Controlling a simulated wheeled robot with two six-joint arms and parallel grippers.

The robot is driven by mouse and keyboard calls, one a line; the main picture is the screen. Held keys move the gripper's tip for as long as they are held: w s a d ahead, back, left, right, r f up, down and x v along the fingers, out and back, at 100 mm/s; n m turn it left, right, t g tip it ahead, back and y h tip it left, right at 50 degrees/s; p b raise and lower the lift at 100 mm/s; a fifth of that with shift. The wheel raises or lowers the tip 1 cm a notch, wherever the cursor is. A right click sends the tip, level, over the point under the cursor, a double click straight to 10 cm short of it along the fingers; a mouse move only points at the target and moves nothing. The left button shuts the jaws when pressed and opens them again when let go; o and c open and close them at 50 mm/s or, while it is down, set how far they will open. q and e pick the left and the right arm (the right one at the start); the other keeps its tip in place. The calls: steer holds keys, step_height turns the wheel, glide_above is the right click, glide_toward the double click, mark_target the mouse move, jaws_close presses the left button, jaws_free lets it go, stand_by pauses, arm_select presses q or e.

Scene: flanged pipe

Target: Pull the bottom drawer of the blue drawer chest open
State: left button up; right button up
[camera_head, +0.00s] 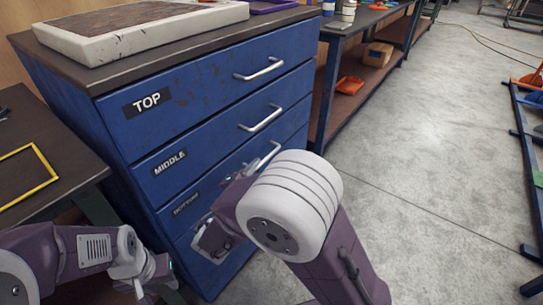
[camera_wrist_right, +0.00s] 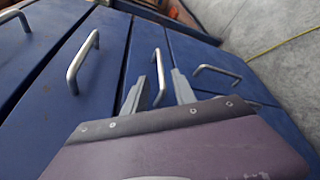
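The blue drawer chest (camera_head: 215,85) stands at centre left in the head view, its drawers labelled TOP, MIDDLE and, less legibly, BOTTOM. The drawer fronts look flush. The bottom drawer (camera_head: 187,203) is partly hidden behind my right arm; the upper end of its silver handle (camera_head: 268,153) shows. In the right wrist view my right gripper (camera_wrist_right: 159,84) is open, one finger on each side of a handle (camera_wrist_right: 161,66) that appears to be the bottom drawer's. Contact is not clear. My left gripper (camera_head: 152,277) is low at the left, apart from the chest; its fingers are unclear.
The middle handle (camera_wrist_right: 82,62) lies left of my right gripper in the wrist view, and another handle (camera_wrist_right: 216,72) lies right. A framed tray (camera_head: 145,28) sits on the chest. A table with a yellow frame (camera_head: 28,176) is at left. Floor (camera_head: 430,130) right of the chest is clear.

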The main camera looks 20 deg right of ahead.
mark_target(267, 160)
steer(key=b+x, duration=0.3)
steer(key=x, duration=0.5)
steer(key=shift+w+d+f, duration=0.15)
steer(key=shift+d, duration=0.1)
steer(key=shift+w+d, duration=0.1)
steer(key=shift+w, duration=0.1)
jaws_close()
stand_by(0.8)
